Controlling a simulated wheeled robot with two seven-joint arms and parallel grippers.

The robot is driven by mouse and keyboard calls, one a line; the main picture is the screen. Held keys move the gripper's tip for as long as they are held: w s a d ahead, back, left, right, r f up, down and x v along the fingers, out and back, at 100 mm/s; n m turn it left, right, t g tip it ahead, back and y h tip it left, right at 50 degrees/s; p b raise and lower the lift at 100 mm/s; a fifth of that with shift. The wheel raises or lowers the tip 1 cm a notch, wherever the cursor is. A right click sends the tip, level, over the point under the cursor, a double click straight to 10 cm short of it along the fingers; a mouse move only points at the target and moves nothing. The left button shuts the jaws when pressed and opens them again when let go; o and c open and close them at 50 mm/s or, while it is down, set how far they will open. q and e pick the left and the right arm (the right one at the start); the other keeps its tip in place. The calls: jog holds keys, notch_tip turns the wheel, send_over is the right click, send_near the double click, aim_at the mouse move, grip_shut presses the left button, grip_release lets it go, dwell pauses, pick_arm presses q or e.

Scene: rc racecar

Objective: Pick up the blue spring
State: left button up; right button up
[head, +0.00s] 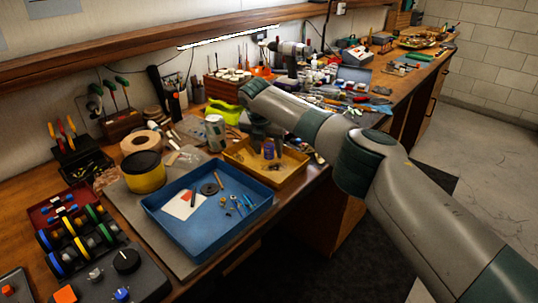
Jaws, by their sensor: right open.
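A small blue spring (269,153) stands in the tan tray (293,178) on the workbench, and its upper end is close under my right gripper. My right gripper (266,143) points down over the tray with its dark fingers apart. The fingers appear to be on either side of the spring, but whether they touch it is too small to tell. My right arm comes in from the lower right and hides part of the bench behind the tray. My left gripper is out of view.
A blue tray (203,252) with small parts and a white card is in front of the tan tray. A yellow-black round container (144,175), a tape roll (140,142) and a can (215,131) stand to the left. Tools crowd the back of the bench.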

aim_at(270, 158)
jog(key=c, duration=1.1)
jog(key=shift+r, duration=0.1)
